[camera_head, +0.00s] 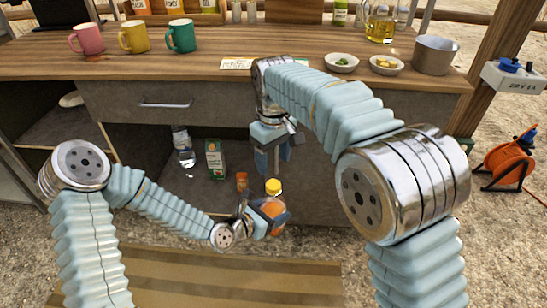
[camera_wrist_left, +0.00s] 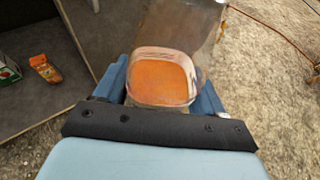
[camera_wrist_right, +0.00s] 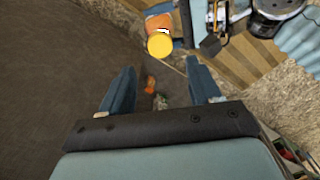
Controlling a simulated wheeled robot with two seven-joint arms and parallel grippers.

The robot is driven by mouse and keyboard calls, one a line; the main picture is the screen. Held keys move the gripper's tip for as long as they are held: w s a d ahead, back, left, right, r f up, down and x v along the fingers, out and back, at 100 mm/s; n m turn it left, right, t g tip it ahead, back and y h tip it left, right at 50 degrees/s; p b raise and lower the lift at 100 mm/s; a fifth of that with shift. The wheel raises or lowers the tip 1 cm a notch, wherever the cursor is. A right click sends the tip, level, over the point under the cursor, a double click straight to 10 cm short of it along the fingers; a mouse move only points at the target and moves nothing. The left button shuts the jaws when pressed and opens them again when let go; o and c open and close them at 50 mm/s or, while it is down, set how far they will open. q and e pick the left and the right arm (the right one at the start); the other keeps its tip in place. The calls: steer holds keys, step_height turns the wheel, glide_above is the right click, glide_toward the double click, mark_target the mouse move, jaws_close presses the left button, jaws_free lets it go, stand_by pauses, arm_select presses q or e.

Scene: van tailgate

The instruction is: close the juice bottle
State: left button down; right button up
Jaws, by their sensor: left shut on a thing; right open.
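The juice bottle (camera_head: 271,206) holds orange juice and has a yellow cap (camera_head: 273,186) at its top. I cannot tell how tightly the cap sits. My left gripper (camera_head: 264,219) is shut around the bottle's body and holds it in front of the cabinet. The left wrist view shows the orange bottle (camera_wrist_left: 162,76) between the fingers. My right gripper (camera_head: 272,158) is open and empty, above and apart from the cap, fingers pointing down. In the right wrist view the yellow cap (camera_wrist_right: 160,45) lies beyond the gap between the open fingers (camera_wrist_right: 162,90).
The wooden counter (camera_head: 200,66) is above, with several mugs, two small bowls (camera_head: 341,63) and a metal pot (camera_head: 436,54). On the open shelf below stand a clear bottle (camera_head: 183,145), a green carton (camera_head: 215,158) and a small orange item (camera_head: 242,181).

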mark_target(273, 184)
steer(key=shift+f, duration=3.95)
steer(key=c, duration=1.1)
steer(key=o, duration=1.3)
step_height(273, 184, up, 12)
